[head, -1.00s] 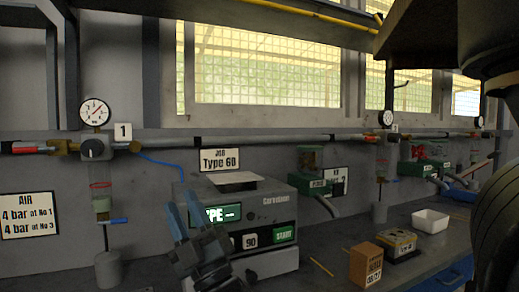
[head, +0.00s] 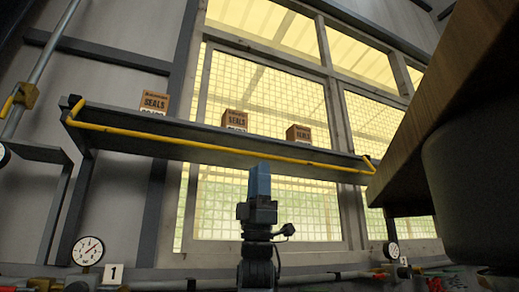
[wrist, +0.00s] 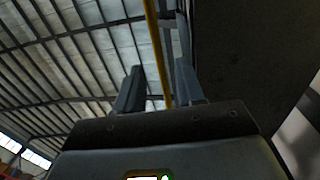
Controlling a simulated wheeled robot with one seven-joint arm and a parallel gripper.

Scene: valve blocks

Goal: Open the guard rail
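The guard rail is a yellow bar (head: 200,143) running along the front of a grey shelf (head: 215,137), with bent ends at both sides. My gripper (head: 259,172) points up, with its blue fingertips just below the rail in the head view. In the wrist view the rail (wrist: 157,45) runs upward through the gap between the two fingers of my gripper (wrist: 158,85). The fingers are apart, with room on both sides of the rail. I cannot tell how far the rail is from the fingertips in depth.
Boxes marked SEALS stand on the shelf at left (head: 155,101), middle (head: 235,120) and right (head: 298,134). The shelf's dark underside (wrist: 235,60) lies right of the fingers in the wrist view. Gauges and pipes run along the wall below.

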